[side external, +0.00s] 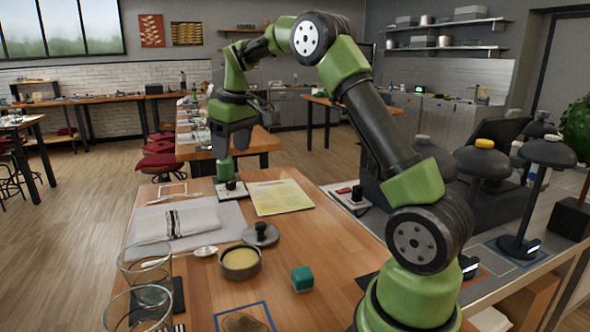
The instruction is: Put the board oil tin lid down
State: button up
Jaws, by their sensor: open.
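An open, round dark tin (240,263) holds a yellowish content and stands on the wooden table. A dark grey round lid with a knob (261,235) lies on the table just behind and to the right of the tin, apart from my gripper. It looks flat, knob up. My gripper (231,153) is open and points down over the far left part of the table, behind the lid. A green upright piece (225,170) on a small dark and white base stands directly below it; I cannot tell whether they touch.
A folded striped cloth (178,223) lies on a grey mat, with a spoon (206,251) nearby. A yellow sheet (279,197) lies behind the lid. A teal block (302,278) and glass jars (145,268) stand in front. Bare wood lies right of the lid.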

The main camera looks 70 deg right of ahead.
jog(key=s+a+r+m+t, duration=0.1)
jog(key=s+a+r+t, duration=0.2)
jog(key=s+a+r, duration=0.65)
jog(key=s+a+f+m+t+y, duration=0.1)
jog(key=s+a+f, duration=0.1)
jog(key=s+a, duration=0.2)
jog(key=s+a+f+m+t+y, duration=0.1)
jog(key=s+a+f, duration=0.1)
jog(key=s+a, duration=0.3)
jog(key=s, duration=0.4)
jog(key=shift+f, duration=0.4)
